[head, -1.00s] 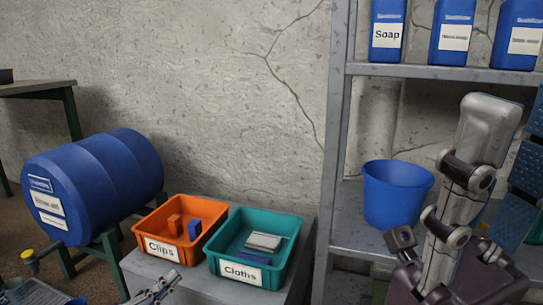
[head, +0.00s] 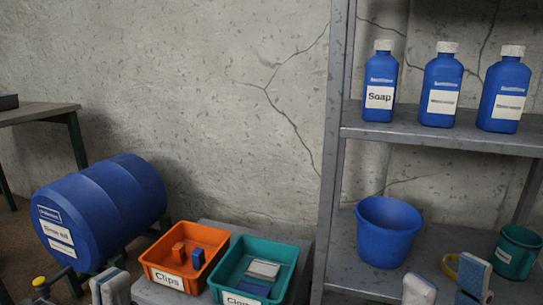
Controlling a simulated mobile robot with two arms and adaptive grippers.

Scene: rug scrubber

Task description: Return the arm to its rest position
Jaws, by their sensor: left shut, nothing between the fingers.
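My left gripper (head: 110,286) shows at the bottom left, in front of the rinse-aid drum and left of the orange bin. Its pale fingertips with blue pads are together and hold nothing. My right gripper (head: 445,285) shows at the bottom right, in front of the lower shelf. The rest of both arms is below the picture.
The blue drum (head: 100,210) lies on a stand. The orange Clips bin (head: 160,274) and teal Cloths bin (head: 222,270) sit on a grey surface. The metal shelf (head: 440,142) holds several soap bottles (head: 380,80), a blue bucket (head: 385,235) and a green container (head: 518,250).

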